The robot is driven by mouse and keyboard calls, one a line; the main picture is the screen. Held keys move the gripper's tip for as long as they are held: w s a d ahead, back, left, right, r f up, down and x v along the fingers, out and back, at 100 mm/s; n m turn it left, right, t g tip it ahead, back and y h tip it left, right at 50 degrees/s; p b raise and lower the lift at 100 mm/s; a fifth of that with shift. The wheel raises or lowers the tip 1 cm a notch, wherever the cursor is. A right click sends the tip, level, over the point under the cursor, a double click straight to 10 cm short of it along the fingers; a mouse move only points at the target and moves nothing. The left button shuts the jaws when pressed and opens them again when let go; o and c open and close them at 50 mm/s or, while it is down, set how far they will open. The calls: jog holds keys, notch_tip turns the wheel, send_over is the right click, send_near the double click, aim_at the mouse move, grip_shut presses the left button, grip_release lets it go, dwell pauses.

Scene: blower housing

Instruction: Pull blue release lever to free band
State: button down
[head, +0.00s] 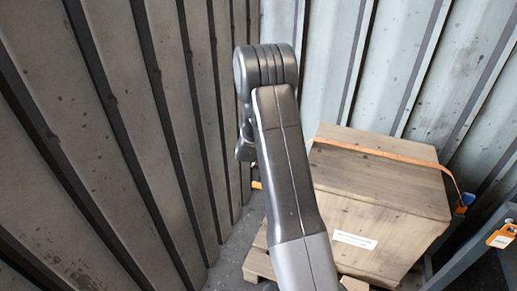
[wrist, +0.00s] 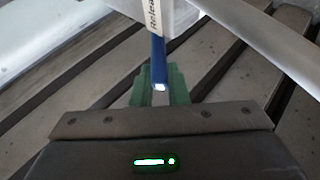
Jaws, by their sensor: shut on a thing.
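In the wrist view, the blue release lever (wrist: 158,58) hangs below a pale block with a label reading "Releas…" (wrist: 154,14). My gripper (wrist: 160,88), with green fingers, is shut on the lever's lower end. The lever's tip shows bright between the fingers. In the head view, an orange band (head: 375,152) runs over the top of a wooden crate (head: 385,190) and down its right side. My arm hides the crate's left side, and neither the lever nor my fingertips can be made out there.
The crate stands on a wooden pallet (head: 258,262). Ribbed metal walls (head: 100,130) close in on the left and behind. At the right, a dark blue-grey frame (head: 470,255) carries an orange tag-like piece (head: 503,236). A small blue piece (head: 466,199) sits by the band's right end.

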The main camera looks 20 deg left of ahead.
jog(key=shift+s+d, duration=0.15)
jog(key=shift+d, duration=0.1)
jog(key=c, duration=1.4)
grip_release()
jog(key=shift+d, duration=0.2)
jog(key=shift+r, duration=0.1)
jog(key=p+v, duration=0.3)
jog(key=v, duration=1)
jog(key=shift+s+r, duration=0.25)
jog(key=shift+s, duration=0.05)
jog(key=b+x, duration=0.2)
jog(key=x, duration=0.8)
